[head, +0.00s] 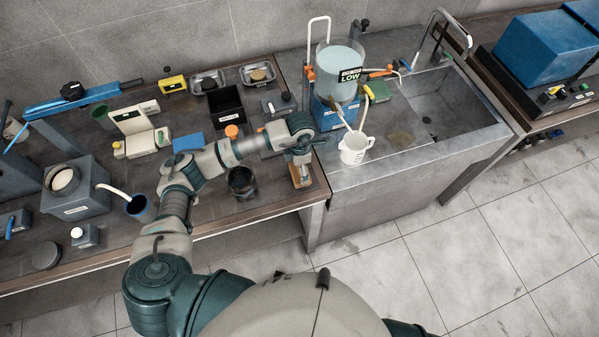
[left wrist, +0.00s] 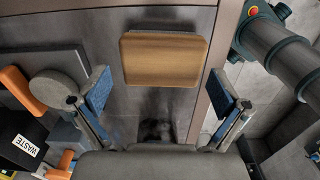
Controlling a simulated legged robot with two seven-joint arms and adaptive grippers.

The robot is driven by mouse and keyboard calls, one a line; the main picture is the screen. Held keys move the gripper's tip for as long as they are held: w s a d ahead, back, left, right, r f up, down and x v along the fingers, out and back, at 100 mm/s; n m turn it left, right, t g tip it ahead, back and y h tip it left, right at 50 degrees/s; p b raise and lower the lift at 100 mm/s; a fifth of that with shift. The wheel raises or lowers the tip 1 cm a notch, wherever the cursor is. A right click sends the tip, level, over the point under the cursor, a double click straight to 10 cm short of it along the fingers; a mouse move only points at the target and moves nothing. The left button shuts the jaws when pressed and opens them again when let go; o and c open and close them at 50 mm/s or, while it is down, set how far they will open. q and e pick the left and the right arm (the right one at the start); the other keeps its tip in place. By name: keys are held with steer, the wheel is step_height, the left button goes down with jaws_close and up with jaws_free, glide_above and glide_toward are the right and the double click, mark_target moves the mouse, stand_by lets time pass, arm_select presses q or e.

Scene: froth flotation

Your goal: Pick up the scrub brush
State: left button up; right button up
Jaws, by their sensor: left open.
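The scrub brush shows as a tan wooden block (left wrist: 165,60) in the left wrist view, lying on the dark bench top close to its edge. In the head view it is partly hidden under my left gripper, with its wooden end (head: 302,181) showing near the bench's right front corner. My left gripper (left wrist: 160,93) is open, its blue-padded fingers spread wider than the block. It is above the brush in the head view (head: 300,157) and holds nothing. The brush's bristles are not clearly visible. My right gripper is not in view.
A dark round container (head: 242,182) stands left of the brush. A black bin labelled WASTE (head: 225,103) is behind. To the right, a white jug (head: 354,149) stands on the sink counter (head: 375,178), which holds a clear tank (head: 341,75).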

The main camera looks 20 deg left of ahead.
arm_select(q)
step_height(320, 180, down, 4)
steer(key=shift+s+r+p, duration=0.1)
steer(key=shift+p, duration=0.25)
steer(key=shift+d, duration=0.1)
steer(key=shift+c, duration=0.3)
steer(key=c, duration=0.8)
steer(key=shift+o, duration=0.2)
steer(key=shift+r, duration=0.1)
step_height(320, 180, up, 10)
steer(key=shift+b, duration=0.8)
